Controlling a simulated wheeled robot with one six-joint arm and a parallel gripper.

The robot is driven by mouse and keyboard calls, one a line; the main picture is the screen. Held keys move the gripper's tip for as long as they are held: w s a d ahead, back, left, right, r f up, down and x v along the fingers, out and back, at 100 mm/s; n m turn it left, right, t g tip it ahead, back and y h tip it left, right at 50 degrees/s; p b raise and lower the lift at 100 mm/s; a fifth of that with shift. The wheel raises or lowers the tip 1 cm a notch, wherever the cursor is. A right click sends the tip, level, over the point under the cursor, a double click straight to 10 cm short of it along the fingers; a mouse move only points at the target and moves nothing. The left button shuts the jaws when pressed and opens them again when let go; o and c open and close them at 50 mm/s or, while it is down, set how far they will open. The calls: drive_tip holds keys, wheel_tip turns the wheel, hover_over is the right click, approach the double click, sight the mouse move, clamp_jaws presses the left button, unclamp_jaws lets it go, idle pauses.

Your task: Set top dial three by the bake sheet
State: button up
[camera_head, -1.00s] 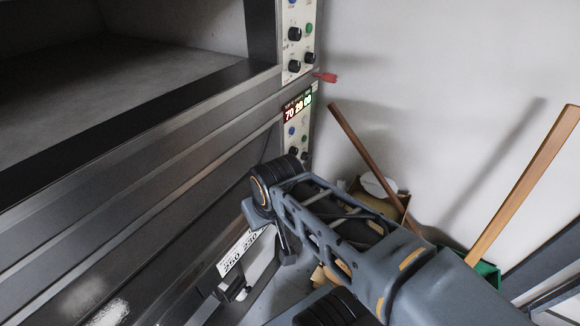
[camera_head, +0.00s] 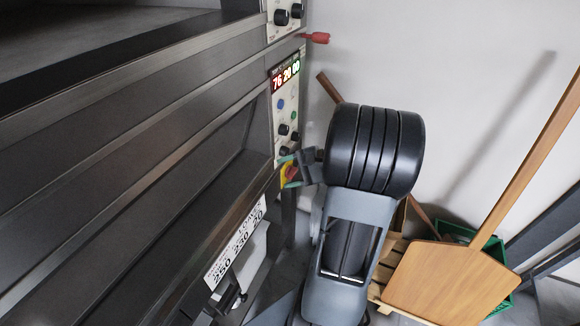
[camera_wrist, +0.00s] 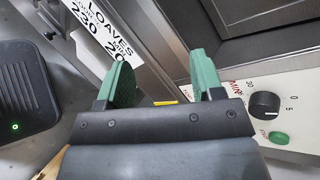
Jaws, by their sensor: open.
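The lower oven panel (camera_head: 278,130) carries a lit display (camera_head: 285,74), coloured buttons and black dials (camera_head: 284,130). Part of the upper panel (camera_head: 284,31), with two black dials (camera_head: 281,17), shows above it. In the wrist view, a black dial (camera_wrist: 264,105) marked MIN, with 0, 5 and 30 around it, lies right of my gripper. The bake sheet (camera_head: 237,243) reads LOAVES, 250 230 20; it is partly visible in the wrist view (camera_wrist: 95,30). My gripper (camera_head: 289,172) is open and empty, its green fingers close by a red-and-yellow switch (camera_head: 291,171) below the lower panel.
A red handle (camera_head: 317,38) sticks out between the panels. A wooden peel (camera_head: 440,283) leans by a green crate (camera_head: 496,250) at the right. A green button (camera_wrist: 279,138) sits by the dial. A black box with a green light (camera_wrist: 25,90) is at left.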

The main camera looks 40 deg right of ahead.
sight(288, 153)
drive_tip(key=s+d+f+m+t+h+b, duration=0.1)
drive_tip(key=d+f+m+t, duration=0.2)
drive_tip(key=d, duration=0.4)
drive_tip(key=s+d+f+m+t+h+b, duration=0.1)
drive_tip(key=d+f+m+t+h, duration=0.1)
drive_tip(key=d+m+t, duration=0.3)
drive_tip(key=shift+n, duration=0.7)
drive_tip(key=x, duration=0.4)
drive_tip(key=d+x, duration=0.1)
drive_tip(key=x, duration=0.7)
drive_tip(key=shift+w+r+p, duration=0.3)
drive_tip(key=shift+w, duration=0.35)
drive_tip(key=c, duration=0.9)
drive_tip(key=shift+m, duration=0.9)
drive_tip(key=o, duration=0.9)
